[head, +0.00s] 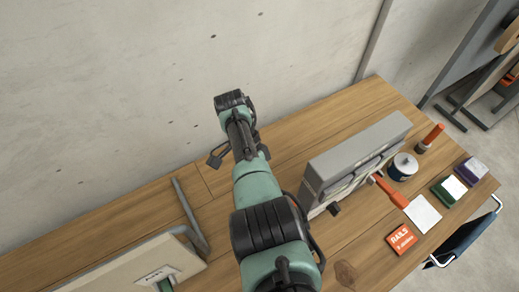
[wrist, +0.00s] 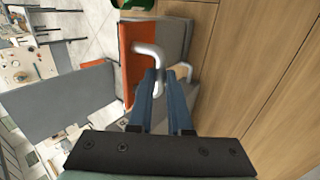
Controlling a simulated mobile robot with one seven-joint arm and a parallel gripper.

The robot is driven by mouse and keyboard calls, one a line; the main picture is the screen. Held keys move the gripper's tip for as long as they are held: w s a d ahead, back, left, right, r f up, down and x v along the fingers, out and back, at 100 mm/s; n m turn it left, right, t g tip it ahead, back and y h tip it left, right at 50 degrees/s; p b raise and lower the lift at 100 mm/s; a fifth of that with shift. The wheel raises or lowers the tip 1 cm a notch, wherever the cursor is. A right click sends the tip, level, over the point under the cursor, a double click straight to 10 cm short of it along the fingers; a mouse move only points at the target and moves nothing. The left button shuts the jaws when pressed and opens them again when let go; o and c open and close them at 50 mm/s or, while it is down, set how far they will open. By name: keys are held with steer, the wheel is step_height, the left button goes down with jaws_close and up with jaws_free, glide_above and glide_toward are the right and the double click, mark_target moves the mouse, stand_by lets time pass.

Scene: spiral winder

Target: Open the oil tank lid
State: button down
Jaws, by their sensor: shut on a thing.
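In the wrist view, my gripper (wrist: 167,80) has its two blue fingers at a bent silver handle (wrist: 147,51). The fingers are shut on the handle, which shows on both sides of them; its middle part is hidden. The handle is beside a grey body with an orange face (wrist: 126,62); I cannot tell for sure whether this is the oil tank lid. In the head view my arm reaches over the wooden table, and the fingertips and the held handle cannot be made out there.
In the head view a grey box-like unit (head: 360,148) stands on the wooden table (head: 330,118) right of my arm. A concrete wall (head: 120,90) closes off the back.

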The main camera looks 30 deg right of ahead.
steer(key=shift+f, duration=0.2)
steer(key=c, duration=1.1)
jaws_free()
steer(key=shift+o, duration=1.3)
steer(key=shift+r, duration=0.1)
